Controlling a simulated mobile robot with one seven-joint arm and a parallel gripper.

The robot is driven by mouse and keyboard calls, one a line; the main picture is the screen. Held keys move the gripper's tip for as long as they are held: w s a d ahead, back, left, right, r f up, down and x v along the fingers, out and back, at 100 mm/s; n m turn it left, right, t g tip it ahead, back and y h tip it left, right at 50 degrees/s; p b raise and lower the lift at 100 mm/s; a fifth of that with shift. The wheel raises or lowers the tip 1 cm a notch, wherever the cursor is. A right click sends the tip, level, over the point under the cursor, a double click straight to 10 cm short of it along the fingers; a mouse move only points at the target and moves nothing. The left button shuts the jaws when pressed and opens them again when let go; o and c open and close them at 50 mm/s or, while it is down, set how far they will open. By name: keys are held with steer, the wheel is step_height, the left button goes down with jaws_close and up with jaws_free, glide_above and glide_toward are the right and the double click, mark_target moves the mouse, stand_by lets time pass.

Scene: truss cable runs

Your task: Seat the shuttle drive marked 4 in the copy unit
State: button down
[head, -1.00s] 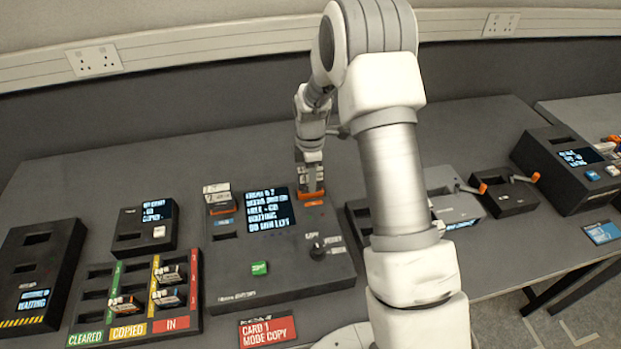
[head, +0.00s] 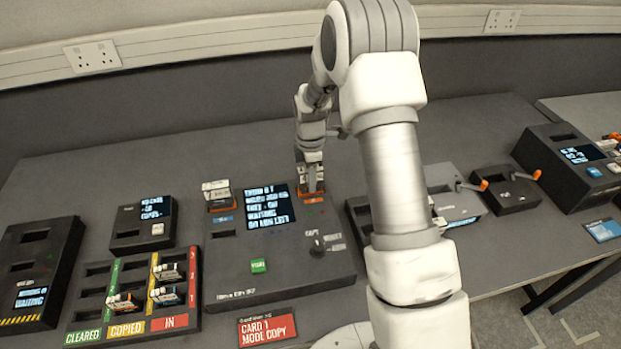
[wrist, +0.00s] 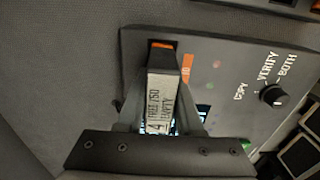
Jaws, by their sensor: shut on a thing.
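The copy unit (head: 280,265) is the large dark box in the middle of the head view, with a lit screen, a green button and a knob. My gripper (head: 312,188) is over its right rear slot, edged in orange. It is shut on the shuttle drive marked 4 (wrist: 160,100), whose label in the wrist view reads 4 and EMPTY. The drive stands upright at the orange-edged slot; how deep it sits is hard to tell. Another drive (head: 217,192) stands in the left rear slot of the unit. The gripper's fingers (wrist: 160,122) flank the drive in the wrist view.
A tray (head: 98,290) marked cleared, copied and in holds several drives at left. Dark units with screens (head: 148,228) (head: 38,265) stand beside it. Small units with orange-tipped levers (head: 503,193) stand at right. The rear table is clear.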

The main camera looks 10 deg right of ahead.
steer(key=shift+c, duration=0.8)
jaws_free()
steer(key=shift+r+p, duration=2.25)
steer(key=shift+r, duration=1.55)
